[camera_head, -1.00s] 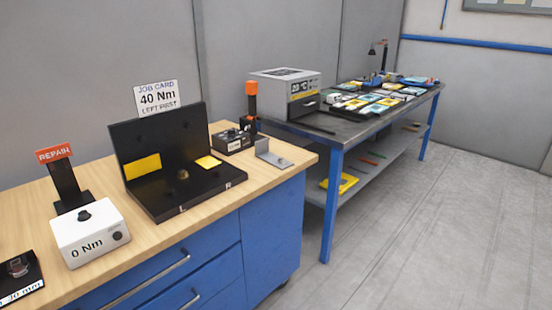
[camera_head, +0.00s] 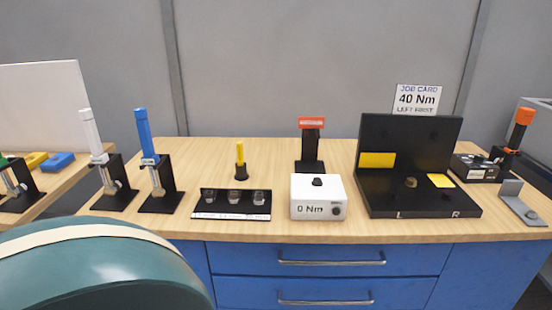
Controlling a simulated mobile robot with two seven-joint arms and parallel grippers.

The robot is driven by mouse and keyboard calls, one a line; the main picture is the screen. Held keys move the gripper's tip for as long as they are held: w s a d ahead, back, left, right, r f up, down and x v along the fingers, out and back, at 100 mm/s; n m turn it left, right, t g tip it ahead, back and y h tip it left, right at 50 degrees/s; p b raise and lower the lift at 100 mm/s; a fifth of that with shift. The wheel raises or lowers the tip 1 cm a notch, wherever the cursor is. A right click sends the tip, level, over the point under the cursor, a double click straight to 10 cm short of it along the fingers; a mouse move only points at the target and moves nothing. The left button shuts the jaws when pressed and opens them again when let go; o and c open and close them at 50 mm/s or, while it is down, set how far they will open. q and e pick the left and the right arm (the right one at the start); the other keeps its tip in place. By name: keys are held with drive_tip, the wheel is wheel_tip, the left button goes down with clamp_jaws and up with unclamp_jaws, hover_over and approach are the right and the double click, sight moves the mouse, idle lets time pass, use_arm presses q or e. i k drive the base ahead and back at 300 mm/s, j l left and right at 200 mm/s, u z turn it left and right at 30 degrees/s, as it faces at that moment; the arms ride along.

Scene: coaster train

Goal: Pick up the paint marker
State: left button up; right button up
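A slim yellow marker (camera_head: 240,153), which looks like the paint marker, stands upright in a small black holder (camera_head: 241,172) on the wooden workbench, left of centre. Neither of my grippers is in view.
In front of the marker lies a black socket tray (camera_head: 231,211). A large teal rounded form (camera_head: 90,270) blocks the lower left.

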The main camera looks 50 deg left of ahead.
sight(239, 145)
drive_tip(key=u, duration=1.8)
drive_tip(key=i+j, duration=0.1)
drive_tip(key=j, duration=0.5)
